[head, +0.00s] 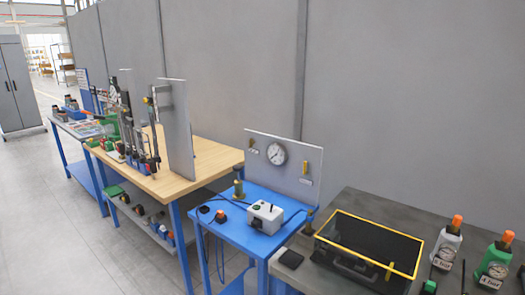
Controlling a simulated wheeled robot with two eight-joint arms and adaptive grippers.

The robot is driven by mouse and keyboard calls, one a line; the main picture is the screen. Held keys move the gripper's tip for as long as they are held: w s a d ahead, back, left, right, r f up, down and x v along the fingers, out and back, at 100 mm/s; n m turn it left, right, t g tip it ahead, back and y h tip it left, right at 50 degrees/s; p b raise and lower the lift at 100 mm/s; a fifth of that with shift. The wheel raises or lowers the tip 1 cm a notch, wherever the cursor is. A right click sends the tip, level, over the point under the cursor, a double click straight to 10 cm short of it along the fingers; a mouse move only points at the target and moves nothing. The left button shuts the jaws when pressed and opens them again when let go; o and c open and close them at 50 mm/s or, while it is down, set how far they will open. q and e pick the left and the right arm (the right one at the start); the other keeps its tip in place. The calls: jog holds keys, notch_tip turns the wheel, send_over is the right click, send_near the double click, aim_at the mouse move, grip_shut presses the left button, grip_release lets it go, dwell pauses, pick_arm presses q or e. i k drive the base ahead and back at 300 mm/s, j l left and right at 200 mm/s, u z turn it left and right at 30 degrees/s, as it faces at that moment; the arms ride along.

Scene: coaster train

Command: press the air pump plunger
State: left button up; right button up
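I cannot tell for certain which thing is the air pump. A grey unit with an orange top and a round gauge (447,243) stands upright on the dark grey bench at the right. A green unit with an orange top and a gauge (495,262) stands beside it, near the right edge. A white box with a black lever (264,217) sits near the table's middle. Neither of my grippers is in view.
A panel with a dial gauge (284,160) stands behind the blue table (240,237). A black case with a yellow rim (368,240) lies on the dark bench (385,207). A wooden workbench (215,158) with tools is farther left. The floor (60,235) at left is clear.

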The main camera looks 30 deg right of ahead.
aim_at(236, 168)
jog(key=i+z, duration=0.45)
jog(key=i+j+z, duration=0.15)
jog(key=i+z, duration=0.2)
jog(key=z, duration=0.15)
jog(key=i+j+z, duration=0.3)
jog(key=z, duration=0.15)
jog(key=i+j+z, duration=0.45)
jog(key=k, duration=0.05)
